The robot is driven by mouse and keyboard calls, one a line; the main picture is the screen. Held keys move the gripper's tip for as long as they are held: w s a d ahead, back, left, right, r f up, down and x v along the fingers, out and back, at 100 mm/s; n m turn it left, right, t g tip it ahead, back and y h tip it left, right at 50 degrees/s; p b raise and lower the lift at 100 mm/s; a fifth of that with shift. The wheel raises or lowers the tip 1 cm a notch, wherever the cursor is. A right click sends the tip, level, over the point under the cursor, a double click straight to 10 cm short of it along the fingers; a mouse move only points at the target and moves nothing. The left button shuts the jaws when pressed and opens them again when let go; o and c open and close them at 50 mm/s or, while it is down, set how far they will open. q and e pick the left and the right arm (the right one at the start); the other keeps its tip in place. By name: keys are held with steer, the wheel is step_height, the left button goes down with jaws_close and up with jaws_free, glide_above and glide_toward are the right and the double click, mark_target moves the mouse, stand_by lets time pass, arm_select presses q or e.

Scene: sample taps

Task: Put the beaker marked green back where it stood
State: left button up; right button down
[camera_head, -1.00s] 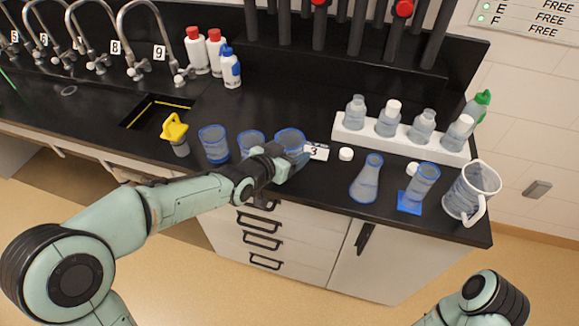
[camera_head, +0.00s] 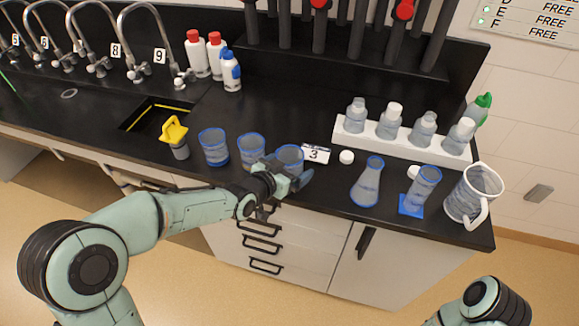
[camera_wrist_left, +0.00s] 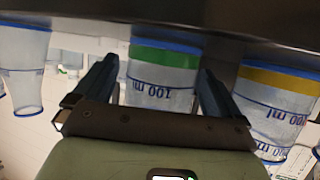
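The beaker marked green (camera_head: 290,158) is clear with a blue rim, near the counter's front edge beside the tag marked 3 (camera_head: 316,154). In the left wrist view the green-banded beaker (camera_wrist_left: 162,75) is between my left gripper's fingers (camera_wrist_left: 158,82), which lie close along both sides. My left gripper (camera_head: 288,178) appears shut on it. I cannot tell whether its base touches the counter. A yellow-banded beaker (camera_wrist_left: 275,105) stands beside it; in the head view this is the middle beaker (camera_head: 251,150). My right gripper is out of view; only its arm shows.
Another beaker (camera_head: 214,148) and a yellow-handled item (camera_head: 175,138) stand left. A flask (camera_head: 367,182), a cylinder on a blue base (camera_head: 421,187) and a jug (camera_head: 472,194) stand right. A white rack (camera_head: 400,141) of bottles is behind. The counter behind the beakers is clear.

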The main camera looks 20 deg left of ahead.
arm_select(q)
steer(key=shift+r+p, duration=0.3)
steer(key=shift+p, duration=0.05)
steer(key=p+v, duration=0.1)
steer(key=v, duration=1.1)
steer(key=shift+f, duration=0.2)
